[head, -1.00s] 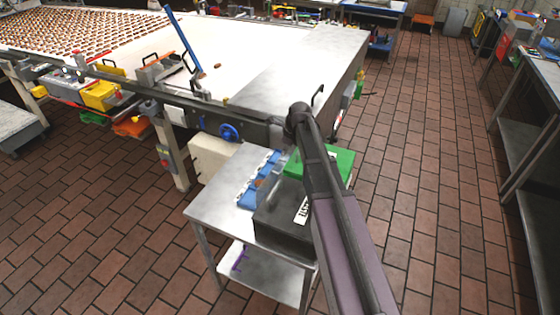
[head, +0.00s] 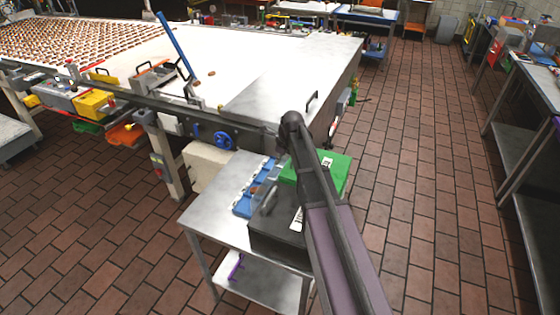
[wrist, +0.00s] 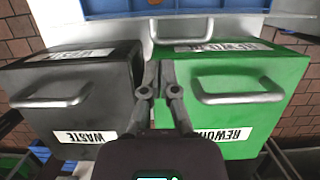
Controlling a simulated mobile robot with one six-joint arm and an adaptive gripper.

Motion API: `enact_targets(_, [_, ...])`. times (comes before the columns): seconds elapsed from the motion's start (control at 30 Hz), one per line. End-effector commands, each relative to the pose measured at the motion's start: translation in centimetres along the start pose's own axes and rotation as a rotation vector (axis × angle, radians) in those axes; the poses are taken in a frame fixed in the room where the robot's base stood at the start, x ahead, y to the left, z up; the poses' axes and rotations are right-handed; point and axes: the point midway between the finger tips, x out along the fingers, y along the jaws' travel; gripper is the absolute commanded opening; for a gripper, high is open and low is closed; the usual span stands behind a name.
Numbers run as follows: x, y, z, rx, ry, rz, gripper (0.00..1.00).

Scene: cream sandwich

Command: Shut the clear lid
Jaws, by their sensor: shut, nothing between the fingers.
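A clear pane that looks like the clear lid (head: 273,177) stands between the blue tray (head: 243,206) and the green bin in the head view. It is faint, and its exact tilt is hard to tell. In the wrist view the blue tray (wrist: 115,8) shows at the top edge, with a grey handle (wrist: 182,38) just below it, possibly the lid's. My gripper (wrist: 158,65) is shut and empty. Its fingertips point at the gap between the two bins, below and left of that handle. In the head view my arm hides the gripper.
A black WASTE bin (wrist: 75,90) and a green REWORK bin (wrist: 235,90), both with grey handles, flank my fingers closely. They share a small metal table (head: 205,215) with the tray. A long conveyor table (head: 290,75) stands behind. Brick floor is open at right.

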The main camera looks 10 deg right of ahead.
Motion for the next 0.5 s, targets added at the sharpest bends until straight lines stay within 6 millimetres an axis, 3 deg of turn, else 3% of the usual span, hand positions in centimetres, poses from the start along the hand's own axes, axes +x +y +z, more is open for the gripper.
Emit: enact_targets(0.5, [4.6,-0.1,-0.1,0.0,0.0,0.0,0.0])
